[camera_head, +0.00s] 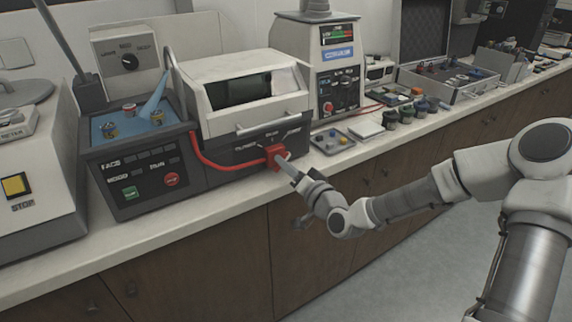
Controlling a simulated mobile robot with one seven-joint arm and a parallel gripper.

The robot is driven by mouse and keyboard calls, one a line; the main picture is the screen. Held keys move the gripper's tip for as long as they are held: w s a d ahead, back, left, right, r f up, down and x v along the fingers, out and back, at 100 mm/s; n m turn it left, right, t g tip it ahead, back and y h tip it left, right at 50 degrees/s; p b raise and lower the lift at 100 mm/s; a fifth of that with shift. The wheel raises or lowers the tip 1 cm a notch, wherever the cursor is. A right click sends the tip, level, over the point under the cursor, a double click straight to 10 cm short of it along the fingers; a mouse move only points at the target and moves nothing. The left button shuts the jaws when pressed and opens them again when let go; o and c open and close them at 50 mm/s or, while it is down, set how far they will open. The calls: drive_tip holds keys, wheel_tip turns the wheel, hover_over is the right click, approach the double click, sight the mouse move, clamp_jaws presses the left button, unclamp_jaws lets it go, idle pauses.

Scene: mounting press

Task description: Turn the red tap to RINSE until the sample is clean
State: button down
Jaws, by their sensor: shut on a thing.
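The red tap (276,156) sits on the dark front panel of a white-hooded machine (244,95). Small white labels are printed in an arc above the tap; they are too small to read surely. My gripper (284,164) reaches in from the right and is shut on the red tap, hiding part of it. A red hose (205,160) curves along the front to the tap. The hood has a dark window and a front handle. I cannot make out the sample in this view.
Left of the machine stands a dark unit with a blue basin (130,122) and green and red buttons. A yellow stop button (15,186) is at far left. A small tray (332,141) lies right of the tap. The counter's front edge (200,215) is clear.

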drive_tip(key=c, duration=0.8)
unclamp_jaws()
drive_tip(key=shift+o, duration=0.2)
drive_tip(key=p+v, duration=1)
drive_tip(key=v, duration=0.7)
drive_tip(key=shift+s+d, duration=0.1)
drive_tip(key=shift+d, duration=0.05)
